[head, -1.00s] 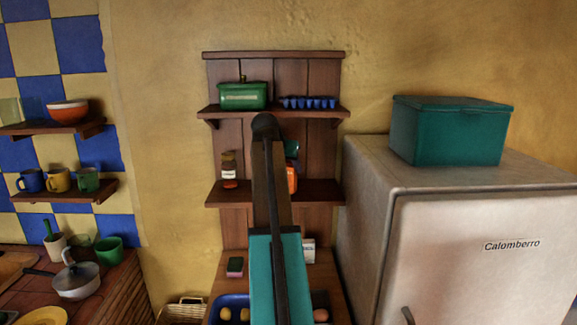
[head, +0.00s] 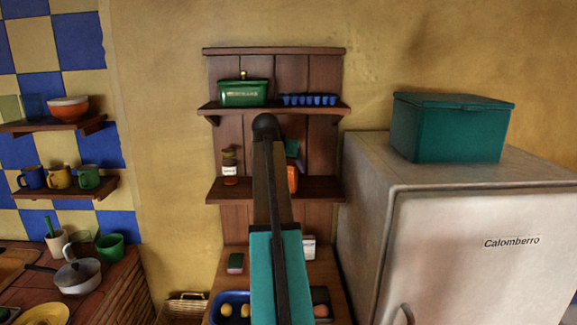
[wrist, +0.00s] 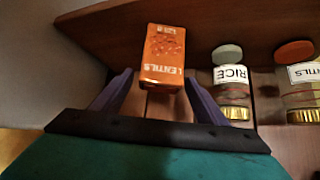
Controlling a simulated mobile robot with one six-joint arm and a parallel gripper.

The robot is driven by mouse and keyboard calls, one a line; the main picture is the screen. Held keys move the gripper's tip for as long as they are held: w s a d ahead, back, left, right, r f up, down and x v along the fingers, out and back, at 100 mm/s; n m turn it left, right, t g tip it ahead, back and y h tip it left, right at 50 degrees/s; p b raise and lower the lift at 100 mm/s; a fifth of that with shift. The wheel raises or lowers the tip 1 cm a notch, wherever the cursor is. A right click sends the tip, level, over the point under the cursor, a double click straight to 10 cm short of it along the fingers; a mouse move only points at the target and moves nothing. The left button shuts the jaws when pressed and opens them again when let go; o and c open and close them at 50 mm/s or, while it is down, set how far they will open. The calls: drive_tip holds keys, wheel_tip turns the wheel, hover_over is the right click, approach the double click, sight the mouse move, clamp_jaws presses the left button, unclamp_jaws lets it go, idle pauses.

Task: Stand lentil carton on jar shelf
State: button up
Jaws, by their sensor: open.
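My gripper (wrist: 158,76) is open, with one purple finger on each side of the carton's near end. I see small gaps beside the carton; whether either finger touches it I cannot tell. In the head view an orange patch of the carton (head: 292,178) shows just right of my arm, at the lower wall shelf (head: 322,188). My arm hides most of the carton and my gripper there. The wrist view shows a wooden board (wrist: 110,38) by the carton; firm contact is unclear.
A RICE jar (wrist: 231,82) and a lentils jar (wrist: 299,80) stand right of the carton in the wrist view. A jar (head: 229,162) is left on the lower shelf. A fridge (head: 460,230) stands right.

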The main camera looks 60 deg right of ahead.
drive_tip(key=shift+r, duration=0.15)
drive_tip(key=b+v, duration=0.3)
drive_tip(key=v, duration=0.9)
idle(0.9)
